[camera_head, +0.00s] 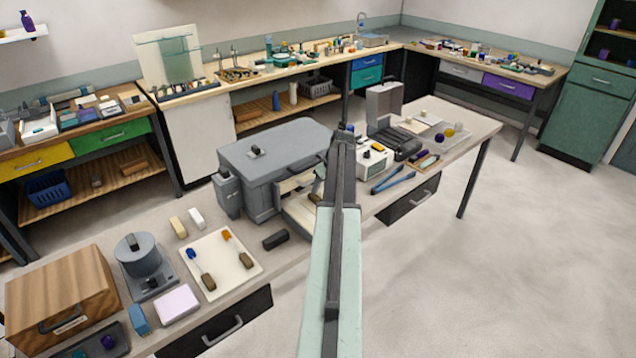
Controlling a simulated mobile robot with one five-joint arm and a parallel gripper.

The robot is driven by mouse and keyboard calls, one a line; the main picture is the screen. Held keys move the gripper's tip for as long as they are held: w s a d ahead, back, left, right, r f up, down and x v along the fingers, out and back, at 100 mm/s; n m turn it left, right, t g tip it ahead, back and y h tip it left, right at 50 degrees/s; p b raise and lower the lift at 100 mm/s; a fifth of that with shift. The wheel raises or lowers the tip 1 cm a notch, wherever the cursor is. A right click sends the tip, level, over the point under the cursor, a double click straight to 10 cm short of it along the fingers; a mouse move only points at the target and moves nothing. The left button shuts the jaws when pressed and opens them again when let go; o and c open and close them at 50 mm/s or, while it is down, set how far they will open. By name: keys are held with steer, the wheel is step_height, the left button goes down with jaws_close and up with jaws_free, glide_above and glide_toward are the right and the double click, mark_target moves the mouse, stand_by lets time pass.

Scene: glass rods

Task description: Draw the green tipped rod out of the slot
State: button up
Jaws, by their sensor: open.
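I cannot make out a green tip on any rod. A large grey lidded box (270,150) stands mid-bench, with an opening on its right side and a pale ledge (305,215) in front. A small brown piece (315,198) shows at that opening, partly hidden by my arm; I cannot tell whether it is a rod's end. My arm rises up the middle of the view and ends in front of the bench behind the box. My gripper cannot be made out.
A white board (222,284) with blue, orange and brown pieces lies left of the box. A dark block (276,240) lies beside it. Blue tongs (395,178) and a white device (374,162) are right of my arm. A wooden box (62,295) stands at left. Floor at right is clear.

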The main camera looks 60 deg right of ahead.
mark_target(317, 197)
steer(key=b+x, duration=0.7)
steer(key=x, duration=0.1)
steer(key=shift+a, duration=0.1)
steer(key=shift+r, duration=0.1)
jaws_close()
